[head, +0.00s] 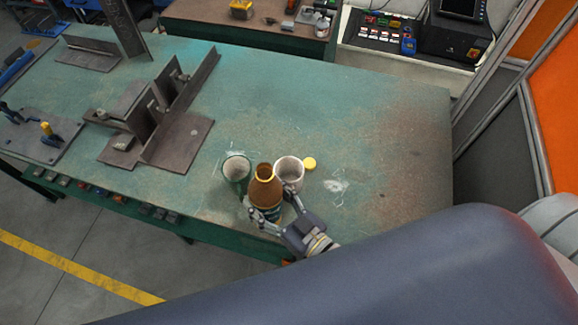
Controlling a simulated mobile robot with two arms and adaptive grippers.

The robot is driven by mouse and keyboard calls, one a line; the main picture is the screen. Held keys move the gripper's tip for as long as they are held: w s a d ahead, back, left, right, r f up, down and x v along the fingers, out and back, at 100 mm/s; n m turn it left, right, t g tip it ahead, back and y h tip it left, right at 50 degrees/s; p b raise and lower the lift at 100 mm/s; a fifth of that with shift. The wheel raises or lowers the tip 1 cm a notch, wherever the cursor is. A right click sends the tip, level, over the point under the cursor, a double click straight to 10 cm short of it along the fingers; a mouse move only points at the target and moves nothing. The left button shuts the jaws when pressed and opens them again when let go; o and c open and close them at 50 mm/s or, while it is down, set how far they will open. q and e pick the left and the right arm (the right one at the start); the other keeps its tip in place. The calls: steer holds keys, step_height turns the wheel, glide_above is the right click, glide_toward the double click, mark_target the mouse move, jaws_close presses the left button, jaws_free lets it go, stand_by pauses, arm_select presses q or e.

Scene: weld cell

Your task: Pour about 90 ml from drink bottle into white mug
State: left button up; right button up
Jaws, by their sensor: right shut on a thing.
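The brown drink bottle (264,188) is upright, with an open mouth ringed in yellow, near the table's front edge. My right gripper (269,207) is shut around its lower body, with one finger on each side. I cannot tell whether the bottle's base touches the table. The white mug (288,170) stands just behind and right of the bottle, partly hidden by it and by a finger. My left gripper is out of view.
A green mug (236,170) stands close to the bottle's left. Steel angle fixtures (160,115) and a plate with clamps (40,135) fill the left of the green table (290,90). The table's right side is clear. An orange panel (553,120) stands to the right.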

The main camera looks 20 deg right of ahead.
mark_target(265, 215)
steer(key=m+g, duration=0.1)
steer(key=m, duration=0.4)
steer(key=shift+s+a+m+g, duration=0.2)
steer(key=shift+m+g, duration=0.1)
steer(key=shift+g, duration=0.1)
steer(key=shift+s+a+f+m+g+b, duration=0.25)
steer(key=shift+f+m+g+b, duration=0.1)
steer(key=shift+m+b, duration=0.3)
steer(key=shift+s+a+f+m+y+b, duration=0.4)
steer(key=shift+f+m+b, duration=0.1)
steer(key=shift+m, duration=0.35)
steer(key=shift+s+a+f+m+g+b, duration=0.25)
steer(key=shift+f+m+g+b, duration=0.25)
steer(key=shift+m+b, duration=0.3)
steer(key=shift+r, duration=0.35)
steer(key=shift+a+m, duration=0.15)
steer(key=shift+m, duration=0.25)
steer(key=shift+r+y+p, duration=0.3)
steer(key=shift+r, duration=0.05)
steer(key=shift+r+m+g+p, duration=0.25)
steer(key=shift+r+m+p, duration=0.1)
steer(key=shift+m+p, duration=0.1)
steer(key=shift+w+d+r+m+p, duration=0.25)
steer(key=shift+r+m+p, duration=0.1)
steer(key=shift+r+p, duration=0.1)
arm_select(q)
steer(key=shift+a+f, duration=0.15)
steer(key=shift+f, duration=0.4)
